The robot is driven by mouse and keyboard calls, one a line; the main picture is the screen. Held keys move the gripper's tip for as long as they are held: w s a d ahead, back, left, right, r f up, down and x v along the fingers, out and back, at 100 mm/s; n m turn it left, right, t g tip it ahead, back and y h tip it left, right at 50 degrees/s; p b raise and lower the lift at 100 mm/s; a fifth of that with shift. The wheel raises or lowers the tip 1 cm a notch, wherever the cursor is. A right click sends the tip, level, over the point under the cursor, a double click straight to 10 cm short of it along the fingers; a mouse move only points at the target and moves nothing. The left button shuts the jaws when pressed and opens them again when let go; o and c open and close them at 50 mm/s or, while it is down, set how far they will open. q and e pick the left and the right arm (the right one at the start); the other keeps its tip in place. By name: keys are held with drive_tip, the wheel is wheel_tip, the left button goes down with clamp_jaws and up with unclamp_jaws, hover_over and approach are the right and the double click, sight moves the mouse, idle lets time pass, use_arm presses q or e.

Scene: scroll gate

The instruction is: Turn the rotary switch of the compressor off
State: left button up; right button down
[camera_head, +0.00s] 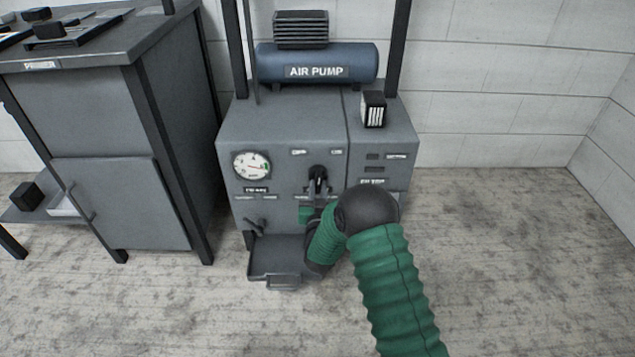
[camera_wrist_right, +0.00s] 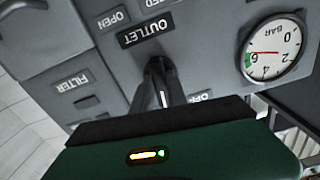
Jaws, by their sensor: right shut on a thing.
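The compressor is a grey cabinet (camera_head: 280,125) with a blue tank marked AIR PUMP (camera_head: 316,65) on top. A black rotary switch (camera_head: 318,172) sits on its front panel, right of the round gauge. My right gripper (camera_head: 318,185) reaches up to the panel from below and is shut on the rotary switch. In the right wrist view, the fingers of my right gripper (camera_wrist_right: 163,95) meet the dark switch (camera_wrist_right: 156,68) beside an OUTLET label (camera_wrist_right: 145,30). The fingers partly hide the switch, so its exact angle is unclear. My left gripper is not in view.
The round pressure gauge (camera_head: 251,165) sits left on the panel; its needle shows in the wrist view too (camera_wrist_right: 272,50). A small lever (camera_head: 254,227) and an open tray (camera_head: 270,258) are below. A grey workbench (camera_head: 110,130) stands at left. Floor at right is clear.

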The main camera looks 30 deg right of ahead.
drive_tip(key=shift+s+n+p, duration=0.1)
drive_tip(key=shift+n+p, duration=2.7)
drive_tip(key=shift+n, duration=1.3)
drive_tip(key=shift+f, duration=0.15)
drive_tip(key=c, duration=1.3)
unclamp_jaws()
drive_tip(key=p+v, duration=0.7)
drive_tip(key=v, duration=0.9)
drive_tip(key=shift+s+a, duration=0.1)
drive_tip(key=shift+s, duration=0.3)
